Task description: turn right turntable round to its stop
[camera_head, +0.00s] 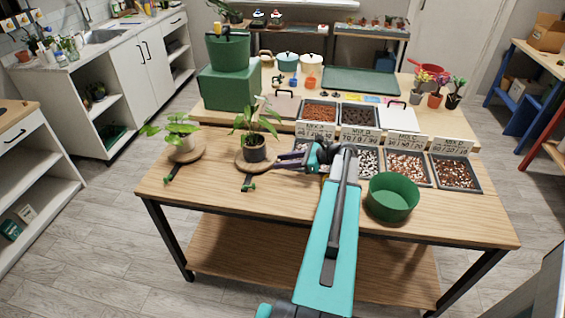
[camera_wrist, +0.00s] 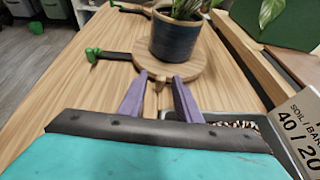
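The right turntable (camera_head: 240,163) is a round wooden disc bearing a leafy plant in a dark blue pot (camera_head: 254,148). It shows close up in the wrist view (camera_wrist: 200,68). A black bar with a green end (camera_head: 250,186) sticks out from its front; in the wrist view this bar (camera_wrist: 115,55) points left. A small wooden peg (camera_wrist: 160,84) projects from the disc's near rim. My gripper (camera_head: 280,160) is at the disc's right side, its two purple fingers (camera_wrist: 160,77) apart with the peg between them. I cannot tell whether either finger touches it.
Soil trays with label cards (camera_head: 402,147) stand close right of my gripper. A green bowl (camera_head: 392,198) sits farther right. The table's front left is clear.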

